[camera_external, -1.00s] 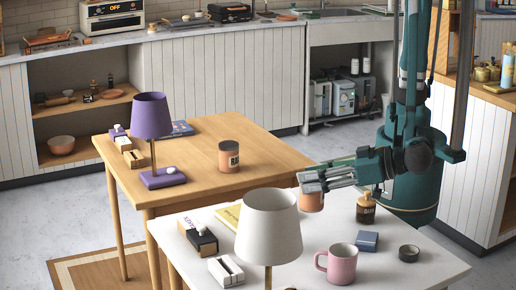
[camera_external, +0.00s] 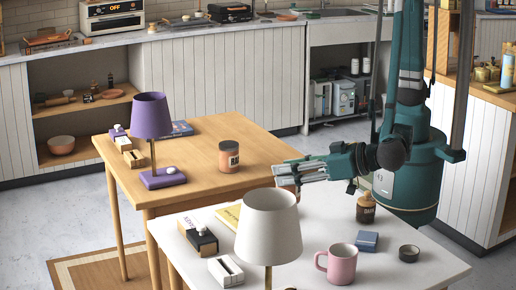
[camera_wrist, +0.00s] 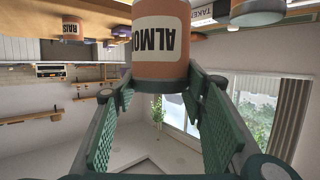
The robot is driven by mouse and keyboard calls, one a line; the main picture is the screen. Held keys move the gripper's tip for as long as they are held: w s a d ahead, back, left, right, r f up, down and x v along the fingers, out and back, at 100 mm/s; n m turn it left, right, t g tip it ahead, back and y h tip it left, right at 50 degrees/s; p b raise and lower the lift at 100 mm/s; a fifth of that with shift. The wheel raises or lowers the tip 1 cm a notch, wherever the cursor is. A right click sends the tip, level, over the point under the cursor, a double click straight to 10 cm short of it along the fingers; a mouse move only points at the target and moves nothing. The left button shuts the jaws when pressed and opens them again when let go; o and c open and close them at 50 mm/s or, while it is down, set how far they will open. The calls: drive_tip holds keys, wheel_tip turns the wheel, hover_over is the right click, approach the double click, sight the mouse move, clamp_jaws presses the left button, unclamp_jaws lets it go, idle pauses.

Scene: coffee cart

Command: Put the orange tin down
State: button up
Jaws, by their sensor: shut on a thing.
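My gripper (camera_external: 286,172) reaches left from the arm, near the far edge of the white table (camera_external: 402,249). It is shut on an orange tin (camera_external: 288,187), which is partly hidden behind the fingers in the external view. In the wrist view the held tin (camera_wrist: 161,42) sits between the fingertips, its white label reading "ALMO" upside down. I cannot tell its exact height above the table. Another orange tin (camera_external: 229,157) with a dark lid stands on the wooden table (camera_external: 200,190). It also shows at the upper left of the wrist view (camera_wrist: 72,28), labelled "RAIS".
A white lamp (camera_external: 267,222), pink mug (camera_external: 341,264), dark bottle (camera_external: 366,208), blue box (camera_external: 367,241) and small dark round container (camera_external: 408,253) stand on the white table. A purple lamp (camera_external: 152,115) stands on the wooden table, whose right part is mostly clear.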

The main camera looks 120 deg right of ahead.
drive_tip(key=w+d+m+g+h, duration=0.2)
drive_tip(key=w+d+m+g, duration=0.1)
drive_tip(key=d, duration=1.7)
drive_tip(key=w+d+m+g+h, duration=0.1)
drive_tip(key=w+d+m+g, duration=0.15)
drive_tip(key=d, duration=1.75)
drive_tip(key=s+d+m+g, duration=0.1)
drive_tip(key=s+d, duration=0.4)
drive_tip(key=d, duration=0.7)
drive_tip(key=s+d+m+g+p, duration=0.1)
drive_tip(key=s+d, duration=0.4)
drive_tip(key=d, duration=0.8)
drive_tip(key=s+d+m+g, duration=0.3)
drive_tip(key=s+d+g, duration=0.2)
drive_tip(key=d, duration=0.7)
drive_tip(key=shift+d+r+p, duration=0.15)
drive_tip(key=shift+p, duration=0.25)
wheel_tip(320, 180, down, 6)
drive_tip(key=b, duration=0.1)
drive_tip(key=shift+f+b, duration=0.65)
drive_tip(key=shift+f, duration=1.35)
